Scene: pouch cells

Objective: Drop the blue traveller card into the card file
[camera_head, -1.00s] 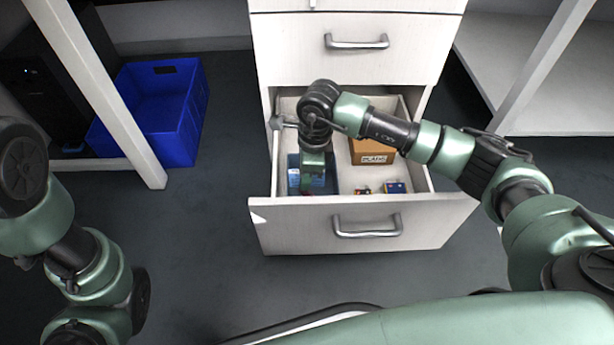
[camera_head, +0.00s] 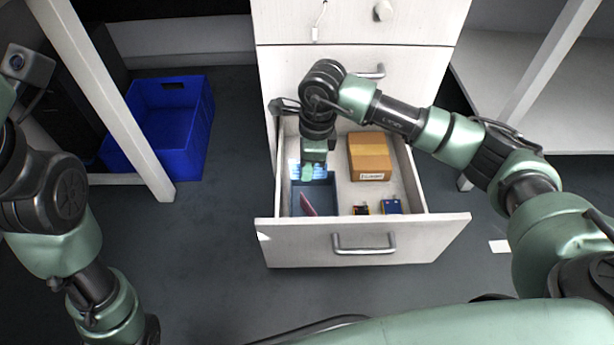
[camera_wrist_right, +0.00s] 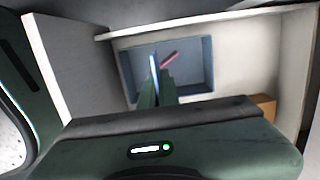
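The card file (camera_head: 323,200) is an open blue-grey box at the left inside the open drawer. A reddish card (camera_head: 308,204) leans in it; this card also shows in the right wrist view (camera_wrist_right: 169,57). My right gripper (camera_head: 309,171) points down at the rear part of the file. In the right wrist view its green fingers (camera_wrist_right: 157,90) are close together on the blue traveller card (camera_wrist_right: 154,62), seen nearly edge-on. The card appears over or within the file opening; its exact depth is unclear. My left arm shows at the left, but its gripper is out of view.
The drawer (camera_head: 355,243) also holds a brown box (camera_head: 370,155) and two small items, one dark and yellow (camera_head: 361,208), one blue (camera_head: 391,206). The drawer walls stand close around my right gripper. A blue crate (camera_head: 165,125) sits on the floor at left.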

